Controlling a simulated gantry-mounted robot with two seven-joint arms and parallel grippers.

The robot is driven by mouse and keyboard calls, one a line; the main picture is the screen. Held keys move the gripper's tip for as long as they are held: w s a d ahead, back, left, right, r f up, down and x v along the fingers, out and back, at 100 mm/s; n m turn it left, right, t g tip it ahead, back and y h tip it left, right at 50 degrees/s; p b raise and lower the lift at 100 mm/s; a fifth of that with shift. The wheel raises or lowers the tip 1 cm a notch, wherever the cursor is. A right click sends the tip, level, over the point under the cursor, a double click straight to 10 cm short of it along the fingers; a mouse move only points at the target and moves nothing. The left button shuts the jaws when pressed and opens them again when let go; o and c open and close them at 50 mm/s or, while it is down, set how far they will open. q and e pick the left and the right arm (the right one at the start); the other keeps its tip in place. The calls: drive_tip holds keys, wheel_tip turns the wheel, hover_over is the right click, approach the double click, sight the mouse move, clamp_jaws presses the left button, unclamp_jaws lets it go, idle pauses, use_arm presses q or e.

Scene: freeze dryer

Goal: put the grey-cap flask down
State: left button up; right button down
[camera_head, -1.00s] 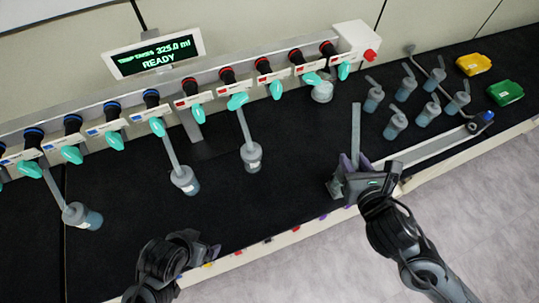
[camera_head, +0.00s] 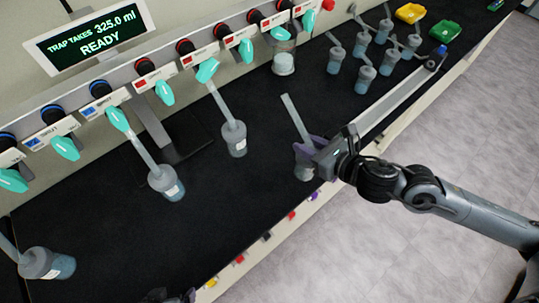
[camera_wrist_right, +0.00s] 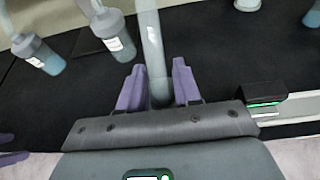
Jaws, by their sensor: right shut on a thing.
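My right gripper (camera_head: 308,150) is shut on a flask (camera_head: 303,172) with a long grey tube rising from its cap. It is over the black bench, near the front edge. In the head view the fingers hide much of this flask. In the right wrist view the grey tube (camera_wrist_right: 152,45) stands up between the purple fingers (camera_wrist_right: 158,90), and the flask's body is mostly hidden. I cannot tell whether its base touches the bench. My left gripper (camera_head: 172,297) shows only as a sliver at the bottom edge, so its jaws cannot be judged.
Flasks (camera_head: 235,140) (camera_head: 168,184) (camera_head: 48,263) stand below the manifold (camera_head: 190,62) with teal valves. A clear jar (camera_head: 284,62) stands near its right end. Several flasks (camera_head: 362,80) stand back right, near yellow (camera_head: 410,13) and green (camera_head: 446,30) trays. Black bench (camera_head: 230,200) around the held flask is clear.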

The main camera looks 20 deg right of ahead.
use_arm(q)
drive_tip(key=shift+a+f+b, duration=0.1)
drive_tip(key=shift+f+b, duration=0.25)
drive_tip(key=shift+f, duration=0.35)
use_arm(e)
drive_tip(key=w+a+f, duration=0.4)
drive_tip(key=a+f, duration=0.4)
drive_tip(key=f, duration=0.1)
drive_tip(key=shift+f, duration=0.2)
drive_tip(key=shift+w, duration=0.15)
use_arm(q)
drive_tip(key=shift+b, duration=0.35)
drive_tip(key=shift+f, duration=0.2)
use_arm(e)
drive_tip(key=shift+f, duration=0.2)
drive_tip(key=c, duration=0.8)
unclamp_jaws()
use_arm(q)
drive_tip(key=shift+r, duration=0.1)
use_arm(e)
drive_tip(key=shift+r, duration=0.1)
